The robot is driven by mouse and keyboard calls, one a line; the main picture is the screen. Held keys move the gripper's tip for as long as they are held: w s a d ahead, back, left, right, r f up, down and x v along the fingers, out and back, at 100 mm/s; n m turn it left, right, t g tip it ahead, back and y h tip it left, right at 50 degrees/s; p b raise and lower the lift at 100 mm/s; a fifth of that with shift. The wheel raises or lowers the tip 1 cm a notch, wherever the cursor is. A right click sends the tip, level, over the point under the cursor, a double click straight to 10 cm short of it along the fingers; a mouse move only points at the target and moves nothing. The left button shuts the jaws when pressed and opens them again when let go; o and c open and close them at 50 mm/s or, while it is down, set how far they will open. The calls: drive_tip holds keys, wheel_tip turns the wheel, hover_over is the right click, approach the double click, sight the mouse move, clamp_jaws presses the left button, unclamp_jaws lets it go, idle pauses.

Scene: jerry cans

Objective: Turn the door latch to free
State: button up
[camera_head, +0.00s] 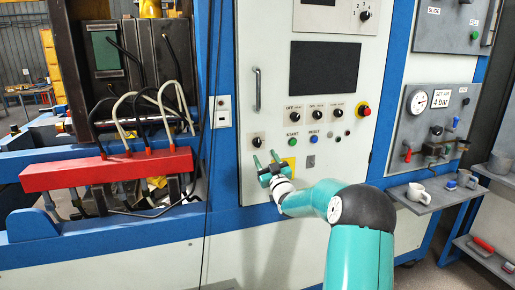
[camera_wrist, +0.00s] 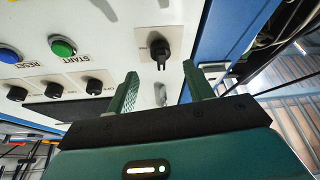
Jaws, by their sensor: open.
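A black rotary knob (camera_head: 257,141), which I take to be the door latch, sits low on the left of the white control panel. In the wrist view the knob (camera_wrist: 160,50) shows on a pale label plate, with its pointer toward the picture's bottom; the label text is unreadable. My gripper (camera_head: 266,157) is open and empty, just below and right of the knob in the head view. In the wrist view my gripper (camera_wrist: 161,72) has its two green fingers apart, with the knob appearing between and beyond the tips. No contact is visible.
A green START button (camera_head: 293,141) and a blue RESET button (camera_head: 314,137) lie right of the knob. A metal door handle (camera_head: 257,89) stands out above it. A red emergency button (camera_head: 364,110) is farther right. A dark cable (camera_head: 207,140) hangs to the left.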

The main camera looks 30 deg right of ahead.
sight(259, 146)
drive_tip(key=x, duration=0.6)
drive_tip(key=shift+w+d+r, duration=0.1)
drive_tip(key=shift+w, duration=0.15)
drive_tip(key=shift+c, duration=0.4)
drive_tip(key=c, duration=0.9)
